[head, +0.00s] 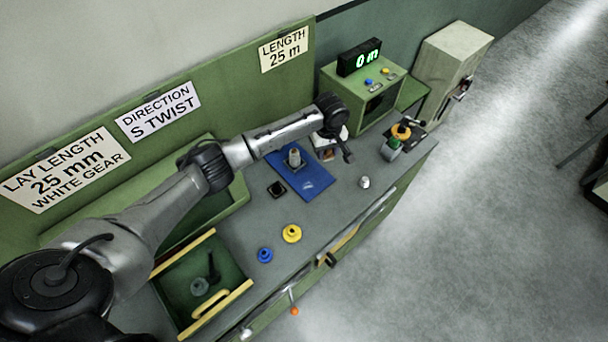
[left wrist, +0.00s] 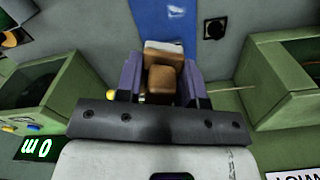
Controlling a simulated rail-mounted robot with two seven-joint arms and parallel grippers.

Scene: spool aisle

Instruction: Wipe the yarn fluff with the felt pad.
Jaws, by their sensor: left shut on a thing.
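My left gripper (head: 328,148) is at the back of the bench, just beyond the far end of the blue mat (head: 318,187). In the left wrist view the gripper (left wrist: 161,82) is shut on a brown block with a pale edge, which looks like the felt pad (left wrist: 165,55). I cannot tell whether the pad touches the bench. A small whitish patch on the mat, likely the yarn fluff (head: 308,184), lies apart from the pad; it also shows in the left wrist view (left wrist: 176,11). My right gripper is not in view.
A grey spool-like part (head: 294,158) stands on the mat. A black square piece (head: 277,190), yellow knob (head: 292,233), blue knob (head: 265,254) and white piece (head: 365,182) are nearby. A green counter box (head: 345,99) stands behind. A green tray (head: 237,289) is front left.

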